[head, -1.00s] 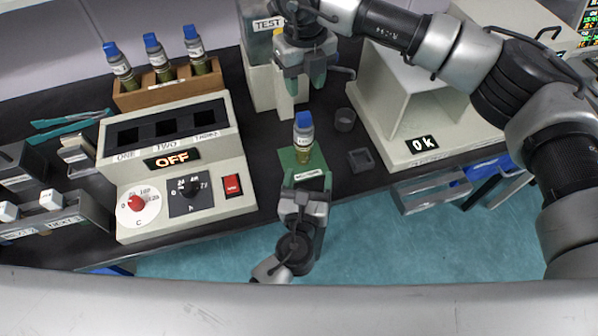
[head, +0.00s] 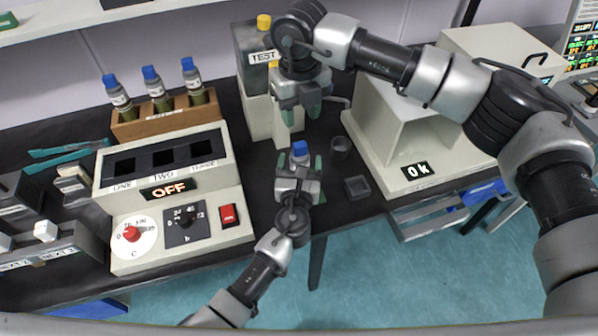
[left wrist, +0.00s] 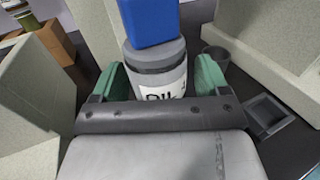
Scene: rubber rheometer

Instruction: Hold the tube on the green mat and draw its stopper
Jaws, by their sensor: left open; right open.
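The tube with its blue stopper (head: 299,149) stands upright, and my left gripper hides most of its body and the green mat in the head view. In the left wrist view the tube's grey body (left wrist: 158,72) with a dark-lettered label stands between the green fingers, under the blue stopper (left wrist: 150,20). My left gripper (head: 304,168) is open, with one finger on each side of the tube. My right gripper (head: 300,108) is open and empty, pointing down behind the tube, in front of the TEST machine (head: 254,62).
A wooden rack (head: 166,120) with several blue-stoppered tubes stands behind the oven box reading OFF (head: 178,230). A small cup (head: 340,147) and a square dark tray (head: 357,187) lie to the right. The pale machine reading OK (head: 415,150) stands further right.

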